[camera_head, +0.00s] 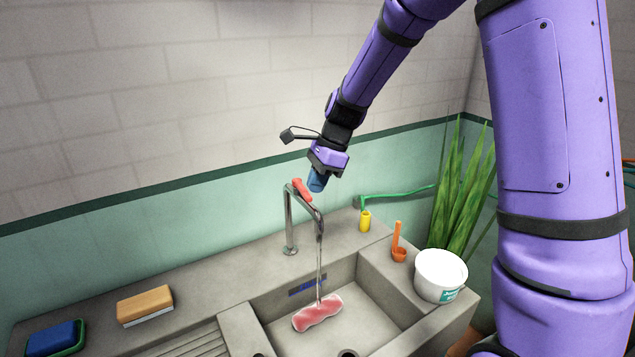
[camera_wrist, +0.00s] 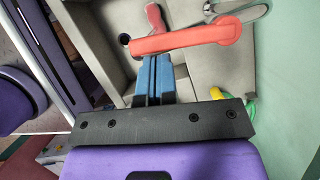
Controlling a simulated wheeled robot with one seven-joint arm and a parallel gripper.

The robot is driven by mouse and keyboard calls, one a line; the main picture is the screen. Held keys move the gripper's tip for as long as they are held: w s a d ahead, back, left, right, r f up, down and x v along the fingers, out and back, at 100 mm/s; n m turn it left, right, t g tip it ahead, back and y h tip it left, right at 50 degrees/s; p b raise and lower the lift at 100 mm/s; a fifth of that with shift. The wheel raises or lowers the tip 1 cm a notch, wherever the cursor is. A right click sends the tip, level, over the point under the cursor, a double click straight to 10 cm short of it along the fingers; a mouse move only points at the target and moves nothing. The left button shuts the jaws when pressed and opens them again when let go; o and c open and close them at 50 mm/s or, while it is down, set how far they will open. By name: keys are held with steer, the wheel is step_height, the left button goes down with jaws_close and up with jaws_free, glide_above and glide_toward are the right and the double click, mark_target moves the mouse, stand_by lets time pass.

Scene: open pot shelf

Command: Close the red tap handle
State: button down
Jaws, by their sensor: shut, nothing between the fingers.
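The red tap handle (camera_head: 302,190) sits on top of a grey metal tap (camera_head: 290,222) at the sink's back edge. A thin stream of water runs from the spout into the basin. My gripper (camera_head: 316,182) has blue fingers, shut and empty, just right of the handle in the head view. In the wrist view the handle (camera_wrist: 185,39) lies as a red bar across the picture, by the tips of my gripper (camera_wrist: 153,62). I cannot tell whether the fingers touch it.
A pink object (camera_head: 317,313) lies in the basin under the water. A white tub (camera_head: 440,275), an orange scoop (camera_head: 398,247) and a yellow hose end (camera_head: 365,221) stand to the right. A sponge or brush (camera_head: 145,305) and a blue sponge (camera_head: 54,338) lie on the left counter.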

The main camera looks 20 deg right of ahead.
steer(key=shift+s+a+m+t, duration=0.2)
steer(key=shift+a+m+t, duration=0.25)
steer(key=shift+m, duration=0.55)
steer(key=shift+s+a+m+t, duration=0.1)
steer(key=shift+a+m+t, duration=0.25)
steer(key=shift+a+m, duration=0.55)
steer(key=w+a+m+t+h, duration=0.2)
steer(key=a+m, duration=0.3)
steer(key=m, duration=0.2)
steer(key=shift+w+a+m, duration=0.4)
steer(key=shift+w+a, duration=0.1)
steer(key=shift+w, duration=0.05)
